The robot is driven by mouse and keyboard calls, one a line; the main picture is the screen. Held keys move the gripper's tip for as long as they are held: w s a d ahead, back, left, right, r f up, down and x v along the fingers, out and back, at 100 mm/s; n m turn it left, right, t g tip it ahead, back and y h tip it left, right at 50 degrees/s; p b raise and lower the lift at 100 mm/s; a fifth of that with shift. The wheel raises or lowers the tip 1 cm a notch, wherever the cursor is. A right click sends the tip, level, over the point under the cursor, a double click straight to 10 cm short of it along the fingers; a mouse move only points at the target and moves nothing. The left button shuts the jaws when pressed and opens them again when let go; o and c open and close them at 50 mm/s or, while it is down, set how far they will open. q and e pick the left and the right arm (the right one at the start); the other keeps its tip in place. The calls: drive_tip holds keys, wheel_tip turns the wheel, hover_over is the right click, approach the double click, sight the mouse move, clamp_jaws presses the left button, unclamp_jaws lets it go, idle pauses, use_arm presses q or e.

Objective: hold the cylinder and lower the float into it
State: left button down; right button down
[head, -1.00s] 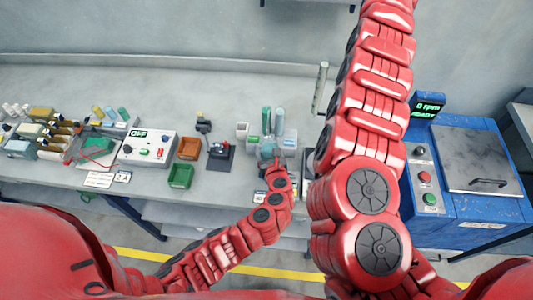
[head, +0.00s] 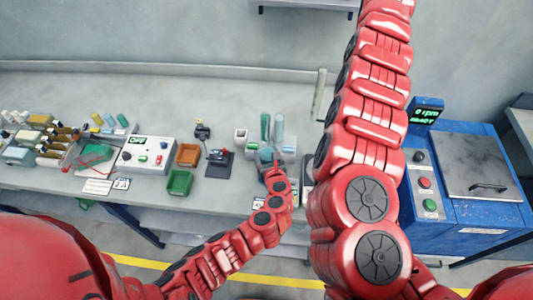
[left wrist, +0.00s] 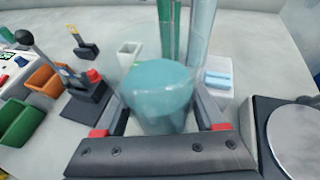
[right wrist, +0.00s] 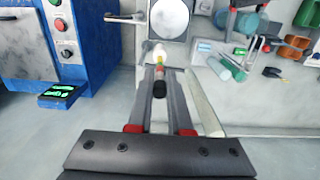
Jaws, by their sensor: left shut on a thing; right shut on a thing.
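The teal cylinder (left wrist: 158,92) is between the fingers of my left gripper (left wrist: 160,122), which is shut on it; its rounded end faces the left wrist camera. In the head view my left gripper (head: 270,163) is at the bench's front, beside two upright tubes. My right gripper (right wrist: 159,105) is shut on the float (right wrist: 159,75), a thin piece with yellow and red bands and a black end. The float is well apart from the cylinder, which shows at the top right of the right wrist view (right wrist: 246,22). The right gripper is outside the head view.
A green tube (head: 265,127) and a clear tube (head: 279,128) stand just behind the left gripper. A black stand (head: 219,163), green bin (head: 179,182) and orange bin (head: 188,154) are to its left. A blue machine (head: 463,180) stands at the right.

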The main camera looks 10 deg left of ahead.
use_arm(q)
drive_tip(key=shift+f, duration=0.35)
use_arm(e)
drive_tip(key=shift+f, duration=0.3)
use_arm(q)
unclamp_jaws()
clamp_jaws()
idle(0.4)
idle(1.1)
